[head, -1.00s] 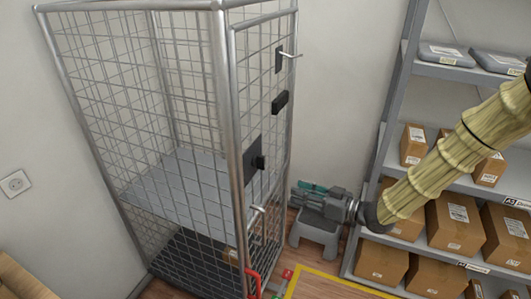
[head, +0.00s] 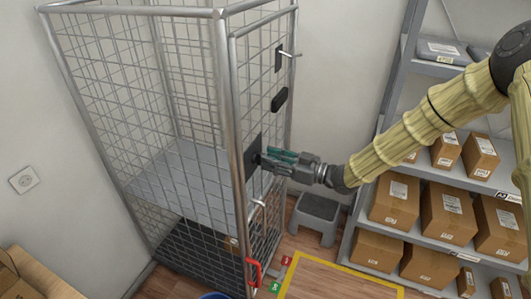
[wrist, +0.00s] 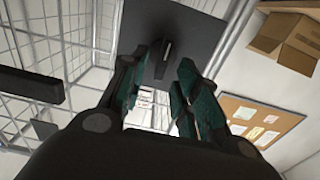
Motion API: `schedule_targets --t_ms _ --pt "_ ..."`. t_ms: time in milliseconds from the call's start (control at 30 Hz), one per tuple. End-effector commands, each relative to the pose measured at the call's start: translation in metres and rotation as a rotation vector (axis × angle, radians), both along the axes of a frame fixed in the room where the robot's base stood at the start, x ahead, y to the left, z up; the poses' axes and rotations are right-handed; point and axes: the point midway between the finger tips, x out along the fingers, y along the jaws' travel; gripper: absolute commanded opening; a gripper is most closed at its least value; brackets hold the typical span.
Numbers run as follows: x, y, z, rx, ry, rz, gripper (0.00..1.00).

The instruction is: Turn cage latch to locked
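The cage latch is a dark square plate (head: 252,158) on the cage's mesh door, with a small black turn handle (wrist: 167,57) standing out from it. My gripper (head: 268,161) is right in front of the plate in the head view and hides most of the handle there. In the wrist view my gripper (wrist: 162,75) is open, its two green-padded fingers apart. The handle shows upright in the gap, towards the fingertips. I cannot tell whether a finger touches it.
The wire cage (head: 224,120) has a black block (head: 279,99) and a lever plate (head: 279,58) above the latch, and a red handle (head: 252,272) below. A grey step stool (head: 318,213) and a shelf of boxes (head: 447,215) stand to the right. Yellow tape (head: 340,287) marks the floor.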

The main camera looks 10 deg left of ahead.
Motion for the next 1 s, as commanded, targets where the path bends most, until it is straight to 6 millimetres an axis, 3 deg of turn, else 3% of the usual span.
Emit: schedule_targets --t_ms 200,567,733,1000 --pt "0.004 0.019 0.000 -0.001 0.001 0.000 0.31" --pt "0.004 0.022 -0.001 -0.001 0.000 -0.001 0.31" --pt "0.004 0.022 -0.001 -0.001 0.000 -0.001 0.02" --pt "0.004 0.022 -0.001 -0.002 -0.003 -0.001 0.00"
